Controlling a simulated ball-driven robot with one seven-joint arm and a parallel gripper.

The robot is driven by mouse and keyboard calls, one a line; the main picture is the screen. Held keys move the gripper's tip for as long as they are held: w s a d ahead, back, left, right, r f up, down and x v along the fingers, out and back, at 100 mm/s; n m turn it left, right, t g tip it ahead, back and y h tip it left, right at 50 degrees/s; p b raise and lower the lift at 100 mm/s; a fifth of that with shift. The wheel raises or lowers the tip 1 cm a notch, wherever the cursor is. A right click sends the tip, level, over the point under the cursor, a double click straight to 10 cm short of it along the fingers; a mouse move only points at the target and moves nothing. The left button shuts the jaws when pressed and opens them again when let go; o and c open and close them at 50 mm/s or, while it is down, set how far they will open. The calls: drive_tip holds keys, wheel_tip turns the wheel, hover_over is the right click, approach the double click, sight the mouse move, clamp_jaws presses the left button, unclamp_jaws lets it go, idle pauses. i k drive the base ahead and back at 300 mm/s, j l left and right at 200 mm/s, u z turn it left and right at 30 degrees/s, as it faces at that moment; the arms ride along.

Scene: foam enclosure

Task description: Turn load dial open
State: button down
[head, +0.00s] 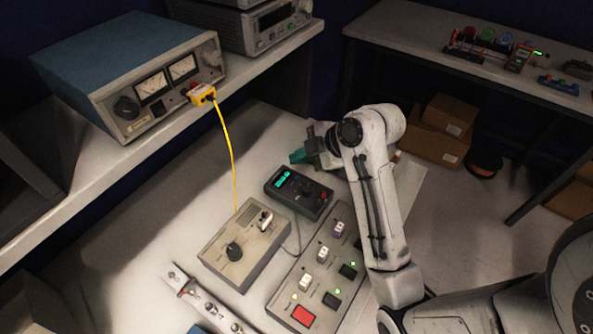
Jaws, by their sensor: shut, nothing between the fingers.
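A beige box (265,245) lies on the light bench. It carries a black round dial (234,251), which looks like the load dial; its label and pointer are too small to read. A pale switch or plug (265,220) sits on the same box. My gripper (298,157), with teal-tinted fingertips, is shut and empty above the bench. It is up and to the right of the box, clear of the dial and touching nothing that I can see.
A black meter (299,193) lies between my gripper and the beige box. A switch panel (318,268) with a red button is right of the box. A yellow cable (232,160) hangs from the blue-topped instrument (110,60) on the shelf. A metal strip (205,300) lies in front.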

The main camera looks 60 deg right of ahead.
sight(233, 251)
drive_tip(key=k+l, duration=0.2)
drive_tip(key=k, duration=0.3)
drive_tip(key=k+l, duration=0.15)
drive_tip(key=k, duration=0.35)
